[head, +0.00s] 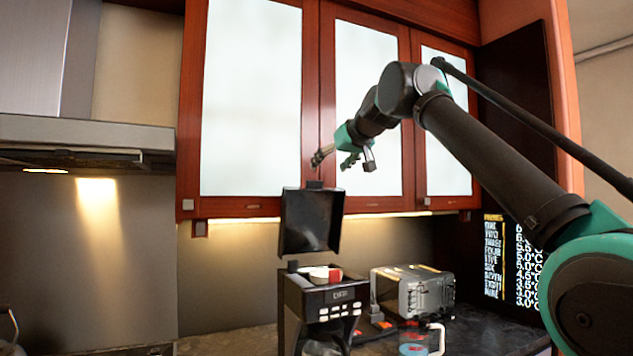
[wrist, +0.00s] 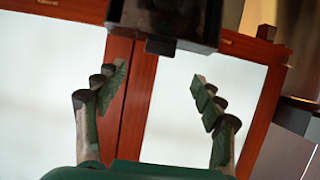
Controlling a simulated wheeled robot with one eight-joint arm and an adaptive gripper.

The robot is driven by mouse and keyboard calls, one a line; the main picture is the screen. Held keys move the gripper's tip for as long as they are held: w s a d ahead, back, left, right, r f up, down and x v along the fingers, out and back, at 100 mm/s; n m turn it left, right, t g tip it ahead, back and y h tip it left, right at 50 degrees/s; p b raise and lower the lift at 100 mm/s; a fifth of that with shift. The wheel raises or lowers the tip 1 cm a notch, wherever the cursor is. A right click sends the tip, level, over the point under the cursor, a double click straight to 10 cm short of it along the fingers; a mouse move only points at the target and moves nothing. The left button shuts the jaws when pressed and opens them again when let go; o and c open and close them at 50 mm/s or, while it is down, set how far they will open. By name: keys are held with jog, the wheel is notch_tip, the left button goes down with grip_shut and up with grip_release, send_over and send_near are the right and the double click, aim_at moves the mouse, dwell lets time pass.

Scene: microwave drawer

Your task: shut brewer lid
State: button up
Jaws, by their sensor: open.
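The black coffee brewer (head: 328,302) stands on the counter, low in the middle of the head view. Its lid (head: 312,224) is raised and stands about upright above the body. In the wrist view the lid (wrist: 165,22) is a dark shape at the top edge, with a small tab at its edge. My gripper (head: 342,162) is open and empty, just above the lid's top edge in the head view. In the wrist view its two fingers (wrist: 158,80) are spread wide, with the lid beyond their tips. I see no contact with the lid.
Red-framed wall cabinets (head: 367,110) are close behind my gripper. A silver toaster (head: 412,290) and a clear mug (head: 418,338) stand right of the brewer. A range hood (head: 85,138) is at the left. A dark price board (head: 510,258) is at the right.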

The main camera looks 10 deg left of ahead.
aim_at(316, 181)
jog(key=x, duration=1)
jog(key=shift+c, duration=0.6)
grip_shut()
